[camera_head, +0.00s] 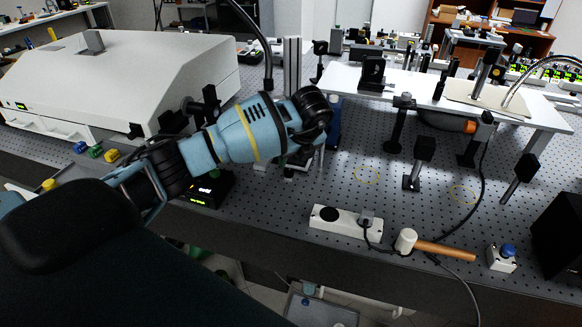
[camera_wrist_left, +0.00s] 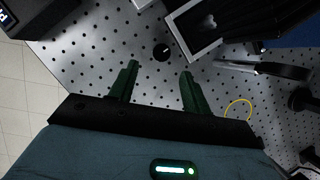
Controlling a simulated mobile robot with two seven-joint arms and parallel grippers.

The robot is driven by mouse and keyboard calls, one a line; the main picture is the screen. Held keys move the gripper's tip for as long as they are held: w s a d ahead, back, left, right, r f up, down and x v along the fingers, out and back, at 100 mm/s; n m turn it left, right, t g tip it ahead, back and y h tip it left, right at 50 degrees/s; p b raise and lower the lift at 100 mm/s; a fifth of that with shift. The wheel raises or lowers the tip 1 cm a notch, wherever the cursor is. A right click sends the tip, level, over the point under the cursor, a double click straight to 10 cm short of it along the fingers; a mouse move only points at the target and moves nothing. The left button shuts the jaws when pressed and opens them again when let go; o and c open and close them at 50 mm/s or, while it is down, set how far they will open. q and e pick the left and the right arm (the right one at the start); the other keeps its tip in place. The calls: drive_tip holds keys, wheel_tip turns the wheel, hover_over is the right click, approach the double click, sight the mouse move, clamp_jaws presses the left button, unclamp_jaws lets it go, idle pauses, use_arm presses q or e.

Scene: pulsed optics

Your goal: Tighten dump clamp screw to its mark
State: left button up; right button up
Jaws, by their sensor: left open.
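My left arm reaches in from the left over the optical table in the head view, and its wrist hides the gripper fingers there. In the left wrist view my left gripper (camera_wrist_left: 156,76) is open, with two dark green fingers apart and nothing between them. A small round black knob with a pale line on it (camera_wrist_left: 161,52) lies just beyond the fingertips, between their lines, and the fingers are not seen touching it. It may be the dump clamp screw, but I cannot tell for sure. No separate target mark can be made out. My right gripper is not in view.
A dark framed box (camera_wrist_left: 195,35) stands close beyond the fingers in the wrist view. The head view shows a large white housing (camera_head: 130,80), a raised white shelf (camera_head: 450,92), a power strip (camera_head: 340,222) and a mallet (camera_head: 430,246). Bare perforated table (camera_head: 350,190) lies right of the wrist.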

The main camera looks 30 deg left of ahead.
sight(289, 171)
use_arm(q)
drive_tip(key=x, duration=0.4)
drive_tip(key=shift+w+f, duration=0.1)
drive_tip(key=shift+f, duration=0.15)
drive_tip(key=shift+x, duration=0.9)
drive_tip(key=c, duration=1)
